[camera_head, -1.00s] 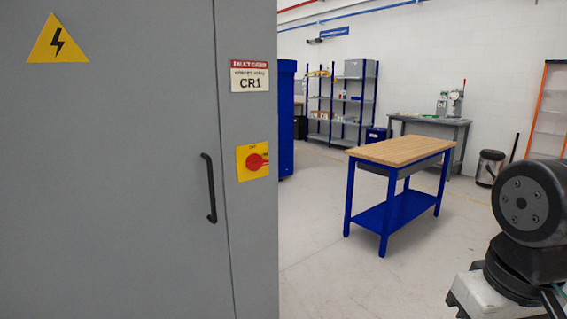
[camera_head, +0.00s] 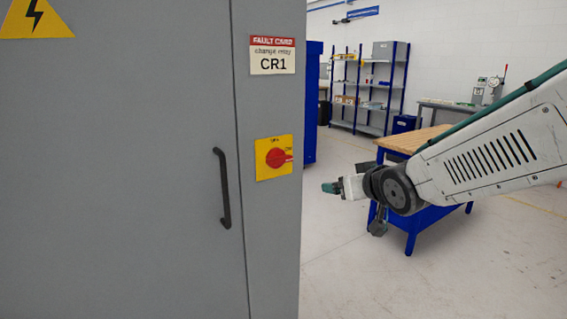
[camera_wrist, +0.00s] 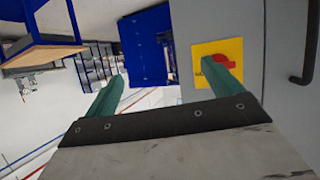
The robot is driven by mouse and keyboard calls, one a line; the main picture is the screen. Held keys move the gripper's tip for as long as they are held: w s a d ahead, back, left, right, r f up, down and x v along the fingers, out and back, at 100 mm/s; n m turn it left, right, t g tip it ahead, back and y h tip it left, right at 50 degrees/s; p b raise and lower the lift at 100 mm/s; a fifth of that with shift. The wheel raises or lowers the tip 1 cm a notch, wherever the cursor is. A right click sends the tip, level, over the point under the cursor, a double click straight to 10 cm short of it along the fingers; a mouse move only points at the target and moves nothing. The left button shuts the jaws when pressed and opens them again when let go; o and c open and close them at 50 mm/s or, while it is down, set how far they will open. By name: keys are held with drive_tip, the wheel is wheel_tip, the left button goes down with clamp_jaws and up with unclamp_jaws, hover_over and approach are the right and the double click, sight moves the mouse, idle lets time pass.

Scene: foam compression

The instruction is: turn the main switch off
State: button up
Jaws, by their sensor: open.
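The main switch is a red rotary knob (camera_head: 277,158) on a yellow plate (camera_head: 265,173), mounted on the narrow front strip of the grey cabinet (camera_head: 120,180). Its grip points to the right, toward small lettering on the plate. In the wrist view the yellow plate (camera_wrist: 200,50) and the red knob (camera_wrist: 216,61) are partly covered by one green finger. My gripper (camera_head: 330,187) is to the right of the switch and slightly lower, apart from it. In the wrist view my gripper (camera_wrist: 163,85) has its two green fingers spread, with nothing between them.
A black door handle (camera_head: 223,188) is left of the switch. A "CR1" fault card (camera_head: 273,56) is above it. A wood-topped blue workbench (camera_head: 405,140) stands behind my arm, and shelves (camera_head: 368,85) stand further back. Open floor lies right of the cabinet.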

sight(282, 161)
drive_tip(key=w+a+n+y, duration=0.1)
drive_tip(key=w+a+y, duration=0.1)
drive_tip(key=a, duration=0.3)
drive_tip(key=w+a+n+t+y, duration=0.1)
drive_tip(key=w+a+y, duration=0.1)
drive_tip(key=w+a, duration=0.3)
drive_tip(key=w+a+r+n+t+y, duration=0.1)
drive_tip(key=w+a+y, duration=0.1)
drive_tip(key=w+a, duration=0.2)
drive_tip(key=shift+a, duration=0.9)
drive_tip(key=c, duration=1)
